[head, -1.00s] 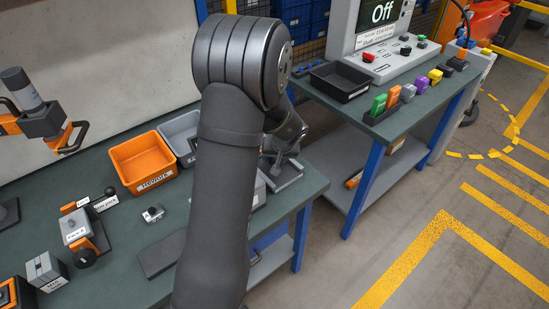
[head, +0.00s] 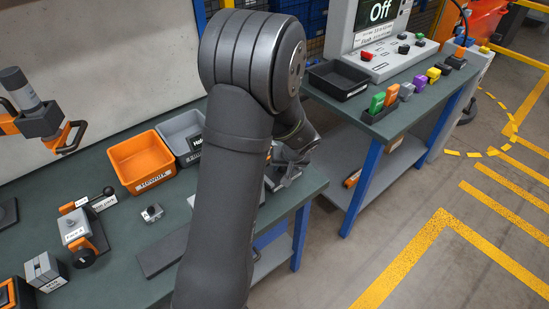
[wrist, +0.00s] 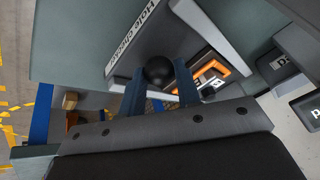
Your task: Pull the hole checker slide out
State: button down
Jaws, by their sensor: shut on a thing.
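The hole checker (wrist: 130,40) is a grey block with a white "Hole checker" label, in the wrist view. A round black knob (wrist: 158,70) sits at its near side, between the two blue-grey fingers of my gripper (wrist: 160,86). The fingers are shut on the knob. How far the slide behind the knob stands out cannot be told. In the head view my arm hides most of the checker; grey metal parts (head: 285,172) show beside my wrist at the bench's right end.
An orange bin (head: 142,160) and a grey bin (head: 180,133) stand left of my arm on the green bench (head: 115,225). A side table with colored blocks (head: 405,90) stands to the right. Open floor lies right of the bench.

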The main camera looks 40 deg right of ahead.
jog(key=s, duration=0.7)
jog(key=shift+s, duration=0.15)
jog(key=c, duration=1.1)
grip_release()
jog(key=shift+s, duration=0.1)
jog(key=shift+o, duration=0.2)
jog(key=shift+r, duration=0.15)
jog(key=shift+r, duration=0.3)
jog(key=v, duration=1.6)
jog(key=shift+s+r, duration=0.15)
jog(key=shift+r, duration=0.05)
